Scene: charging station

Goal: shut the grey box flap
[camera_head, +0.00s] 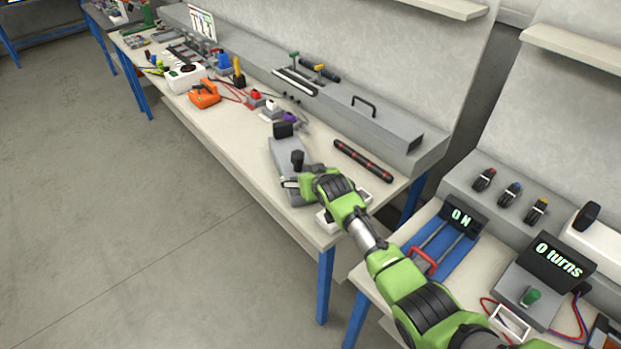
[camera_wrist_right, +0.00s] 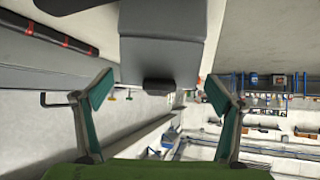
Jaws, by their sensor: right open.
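A grey box (camera_head: 287,150) lies on the near workbench, with a black knob-like part (camera_head: 298,158) on it and a black block (camera_head: 283,129) at its far end. My right gripper (camera_head: 291,184) is at the near end of this box, over or beside it; contact cannot be told. In the wrist view a grey box-like body (camera_wrist_right: 163,48) with a black part (camera_wrist_right: 158,85) shows beyond and between the spread fingers of my right gripper (camera_wrist_right: 158,80). Nothing is between its fingertips. Which panel is the flap, and its angle, are unclear. My left gripper is out of view.
A black bar with red marks (camera_head: 363,160) lies right of the box. A long grey housing with a black handle (camera_head: 363,105) runs along the back. An orange tool (camera_head: 204,94) and small items lie farther left. The floor in front is clear.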

